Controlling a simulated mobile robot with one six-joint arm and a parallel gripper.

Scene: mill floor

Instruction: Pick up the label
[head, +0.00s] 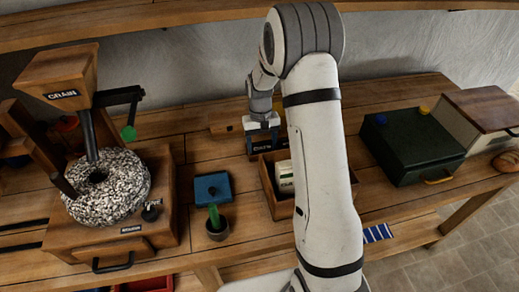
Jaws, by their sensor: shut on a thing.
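My gripper (262,126) is at the middle of the bench, behind the wooden box, pointing down. Its jaws are shut on a small dark piece with white lettering, which looks like the label (268,147). The lettering is too small to read surely. My arm hides what lies to the right of it. I cannot tell whether the label touches the bench or box edge behind it.
An open wooden box (268,190) holds a white and green packet (285,176). A grain mill (108,188) with a stone stands left. A dark green case (412,147) is right.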

